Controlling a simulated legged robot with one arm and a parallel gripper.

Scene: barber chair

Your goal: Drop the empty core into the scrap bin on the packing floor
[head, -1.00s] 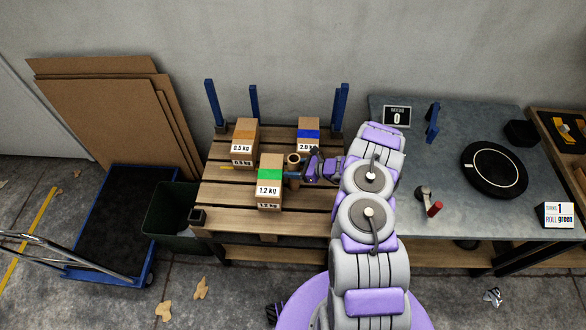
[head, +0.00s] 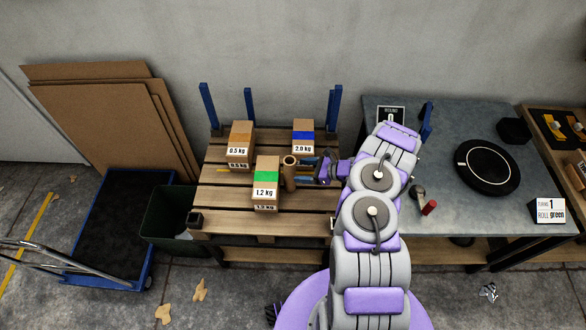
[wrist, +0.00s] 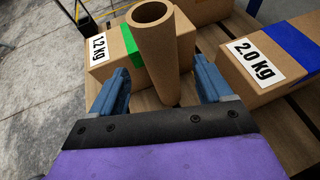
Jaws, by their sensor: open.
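The empty core (head: 290,174), a brown cardboard tube, stands upright on the wooden pallet (head: 225,222), beside the green-banded 1.2 kg box. My gripper (head: 305,168) is just right of the core, its blue fingers pointing towards it. In the wrist view the core (wrist: 165,55) shows ahead of and between the two spread fingers of my gripper (wrist: 160,82), with a gap on each side. The gripper is open and holds nothing. The dark green scrap bin (head: 155,220) stands on the floor left of the pallet; its inside is mostly hidden.
The 1.2 kg box (head: 266,185), the 0.5 kg box (head: 240,145) and the 2.0 kg box (head: 303,138) surround the core. Blue posts rise at the pallet's back. A blue cart (head: 148,255) stands left of the bin. A grey worktable (head: 440,175) is at right.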

